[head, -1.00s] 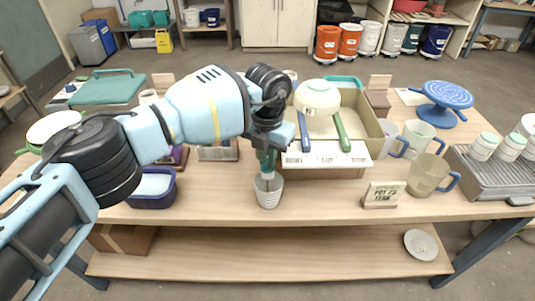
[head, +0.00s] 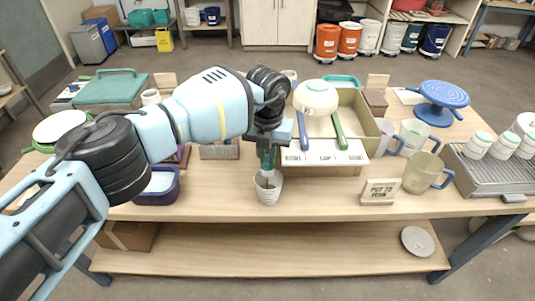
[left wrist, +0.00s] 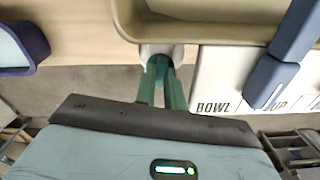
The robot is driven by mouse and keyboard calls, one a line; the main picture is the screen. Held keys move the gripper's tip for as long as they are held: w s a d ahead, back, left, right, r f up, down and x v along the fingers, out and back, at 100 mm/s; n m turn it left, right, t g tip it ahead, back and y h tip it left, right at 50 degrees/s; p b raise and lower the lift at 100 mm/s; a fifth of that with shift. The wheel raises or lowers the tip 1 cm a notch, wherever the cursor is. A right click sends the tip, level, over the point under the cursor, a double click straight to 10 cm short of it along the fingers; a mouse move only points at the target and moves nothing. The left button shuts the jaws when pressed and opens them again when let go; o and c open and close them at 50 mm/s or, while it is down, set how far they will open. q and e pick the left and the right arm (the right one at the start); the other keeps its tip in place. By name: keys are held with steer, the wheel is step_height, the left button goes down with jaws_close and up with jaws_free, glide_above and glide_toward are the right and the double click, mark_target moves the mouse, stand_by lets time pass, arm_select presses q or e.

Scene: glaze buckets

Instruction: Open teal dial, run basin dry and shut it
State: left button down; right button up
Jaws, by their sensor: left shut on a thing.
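My left gripper (head: 267,160) comes down over the front of the table, its green fingers close together. It is shut on a white ribbed cup (head: 268,192) at the rim. In the left wrist view the fingers (left wrist: 162,80) reach the pale cup (left wrist: 150,50), whose far part is cut off by the fingers. Whether the cup touches the table is hard to tell. No teal dial can be made out clearly. My right gripper is not in view.
A cream bowl (head: 316,97) sits above the basin. A dark blue tub (head: 157,197) stands left, a small sign (head: 380,191) and mugs (head: 419,175) right. The table front between cup and sign is bare.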

arm_select(q)
steer(key=c, duration=1.5)
jaws_free()
